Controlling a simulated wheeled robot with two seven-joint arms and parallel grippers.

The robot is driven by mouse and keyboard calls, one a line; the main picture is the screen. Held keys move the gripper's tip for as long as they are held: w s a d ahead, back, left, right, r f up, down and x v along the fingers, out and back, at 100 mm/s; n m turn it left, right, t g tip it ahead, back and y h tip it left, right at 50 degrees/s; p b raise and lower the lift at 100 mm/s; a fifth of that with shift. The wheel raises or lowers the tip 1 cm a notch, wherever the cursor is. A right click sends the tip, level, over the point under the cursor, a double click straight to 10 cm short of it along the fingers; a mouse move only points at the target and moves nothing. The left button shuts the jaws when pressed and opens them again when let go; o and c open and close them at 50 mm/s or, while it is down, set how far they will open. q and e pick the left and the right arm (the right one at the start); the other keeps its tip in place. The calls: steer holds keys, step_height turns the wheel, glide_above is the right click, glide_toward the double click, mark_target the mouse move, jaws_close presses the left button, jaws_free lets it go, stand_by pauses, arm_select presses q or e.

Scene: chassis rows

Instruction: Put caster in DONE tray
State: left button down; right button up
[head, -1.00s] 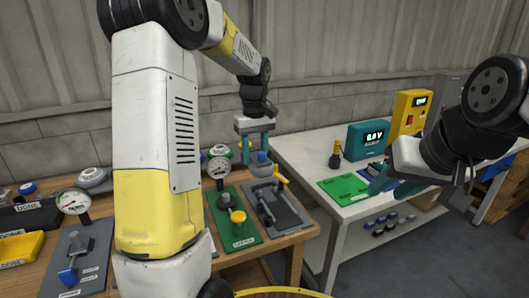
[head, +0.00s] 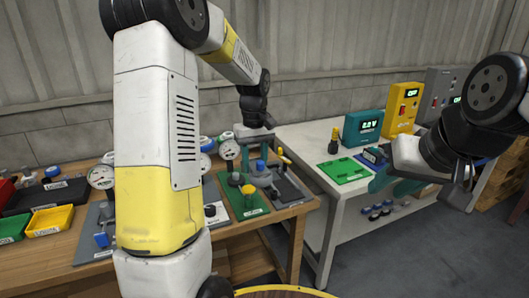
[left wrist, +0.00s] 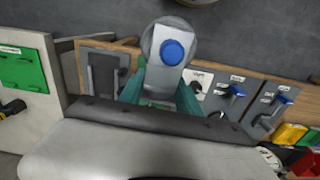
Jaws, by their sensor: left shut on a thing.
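My left gripper (head: 260,176) is shut on a part with a blue round cap (head: 260,165), which I take to be the caster, above the bench's right end near a grey fixture plate (head: 289,190). In the left wrist view the caster (left wrist: 171,52) shows its blue cap, a pale plate and a grey round body between my teal fingers (left wrist: 160,92). The black DONE tray (head: 20,204) is at the far left of the bench. My right gripper (head: 395,186) hangs by the white table; its finger opening is unclear.
A green fixture plate (head: 240,203) with a yellow knob stands left of the held part. Dial gauges (head: 101,176) line the bench. A yellow bin (head: 49,222) and a green bin (head: 11,228) sit before the black tray. A gap separates bench and white table.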

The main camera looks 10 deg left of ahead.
arm_select(q)
steer(key=s+f+m, duration=0.3)
steer(key=s+f, duration=0.1)
steer(key=f, duration=1.1)
steer(key=s+d+f+m, duration=0.1)
steer(key=s+f+m, duration=0.2)
steer(key=f, duration=1.2)
steer(key=shift+s, duration=0.75)
